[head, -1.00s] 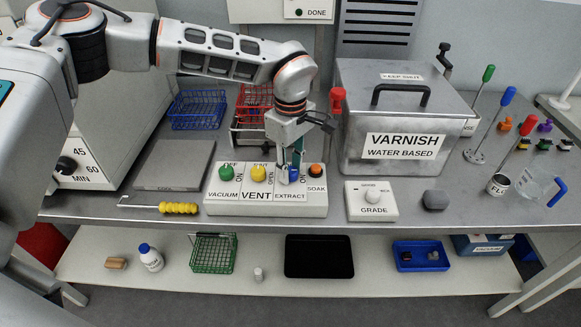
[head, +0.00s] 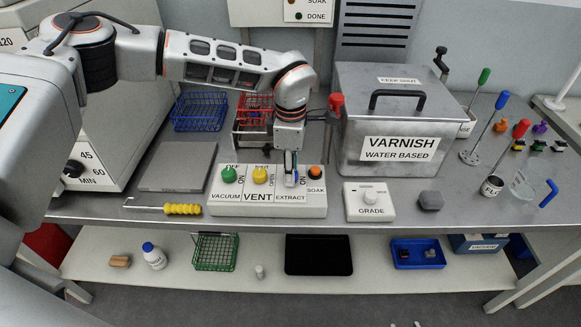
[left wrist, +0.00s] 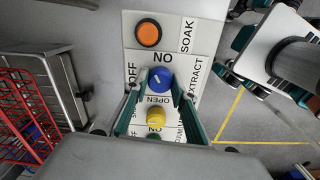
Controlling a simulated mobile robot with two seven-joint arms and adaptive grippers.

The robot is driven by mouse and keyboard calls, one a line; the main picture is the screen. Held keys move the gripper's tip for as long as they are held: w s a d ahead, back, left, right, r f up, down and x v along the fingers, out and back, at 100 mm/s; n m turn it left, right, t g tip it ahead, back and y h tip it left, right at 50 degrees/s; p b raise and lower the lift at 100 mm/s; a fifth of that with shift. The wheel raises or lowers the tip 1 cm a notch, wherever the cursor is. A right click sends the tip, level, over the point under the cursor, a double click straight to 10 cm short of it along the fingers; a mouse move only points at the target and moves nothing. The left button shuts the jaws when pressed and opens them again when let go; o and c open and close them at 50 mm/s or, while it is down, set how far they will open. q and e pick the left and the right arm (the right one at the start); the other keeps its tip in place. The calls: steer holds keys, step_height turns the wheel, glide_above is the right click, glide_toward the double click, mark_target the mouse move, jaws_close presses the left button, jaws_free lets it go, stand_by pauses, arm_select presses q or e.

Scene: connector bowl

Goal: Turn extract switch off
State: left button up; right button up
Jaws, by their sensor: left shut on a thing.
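The white switch panel (head: 226,211) lies near the front edge of the bench. Its EXTRACT switch is a blue knob (left wrist: 160,78) with a pale mark on top, between the words OFF and NO as read in the left wrist view. My left gripper (head: 291,182) points down over it in the head view and is shut on the knob, one teal finger on each side in the left wrist view (left wrist: 160,90). In the head view the gripper hides most of the knob. I cannot tell exactly which way the mark points. My right gripper is not seen.
On the panel, a yellow VENT knob (head: 260,175) and green VACUUM knob (head: 229,175) are to the left; an orange SOAK button (head: 315,172) is close to the right. A varnish tank (head: 388,120) and the GRADE box (head: 370,203) stand further right.

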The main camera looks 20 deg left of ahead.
arm_select(q)
steer(key=n, duration=0.4)
steer(key=shift+n, duration=0.4)
steer(key=n, duration=0.3)
steer(key=shift+n, duration=1.8)
steer(key=o, duration=1.1)
